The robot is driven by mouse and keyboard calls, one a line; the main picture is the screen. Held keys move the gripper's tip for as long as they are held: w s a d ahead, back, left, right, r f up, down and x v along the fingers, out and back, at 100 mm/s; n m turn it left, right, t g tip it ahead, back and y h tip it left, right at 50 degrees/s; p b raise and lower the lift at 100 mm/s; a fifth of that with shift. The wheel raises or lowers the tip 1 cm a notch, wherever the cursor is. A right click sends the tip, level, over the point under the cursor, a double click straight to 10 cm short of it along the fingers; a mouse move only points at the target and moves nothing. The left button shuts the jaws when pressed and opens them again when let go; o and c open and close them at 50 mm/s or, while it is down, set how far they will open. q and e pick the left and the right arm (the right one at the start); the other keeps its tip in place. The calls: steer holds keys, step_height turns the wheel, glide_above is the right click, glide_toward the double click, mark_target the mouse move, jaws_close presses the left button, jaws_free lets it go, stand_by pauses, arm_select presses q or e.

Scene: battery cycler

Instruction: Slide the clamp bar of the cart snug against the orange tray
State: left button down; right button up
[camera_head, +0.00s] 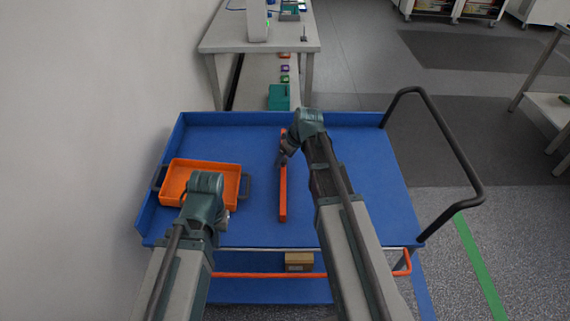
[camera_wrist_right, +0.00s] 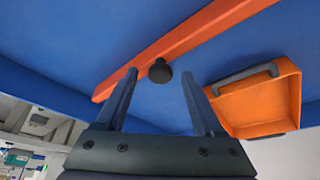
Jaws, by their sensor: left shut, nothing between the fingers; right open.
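The orange tray (camera_head: 232,172) sits on the left part of the blue cart (camera_head: 335,230), with dark handles on its left and right sides. It also shows in the right wrist view (camera_wrist_right: 255,103). The orange-red clamp bar (camera_head: 283,200) lies right of the tray, with a strip of blue deck between them. In the right wrist view the bar (camera_wrist_right: 205,30) carries a black knob (camera_wrist_right: 160,71). My right gripper (camera_head: 284,156) is open at the bar, its fingers on either side of the knob in that view; contact is unclear. My left gripper (camera_head: 223,222) is shut and empty near the tray's front right corner, mostly hidden by its wrist.
The cart has a raised blue rim at the left and back and a black push handle (camera_head: 455,150) at the right. A bench (camera_head: 285,45) stands behind it. A cardboard box (camera_head: 299,262) sits on the lower shelf. The deck right of my right arm is clear.

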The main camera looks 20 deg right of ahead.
jaws_close()
stand_by(0.4)
steer(key=shift+f, duration=0.1)
stand_by(1.0)
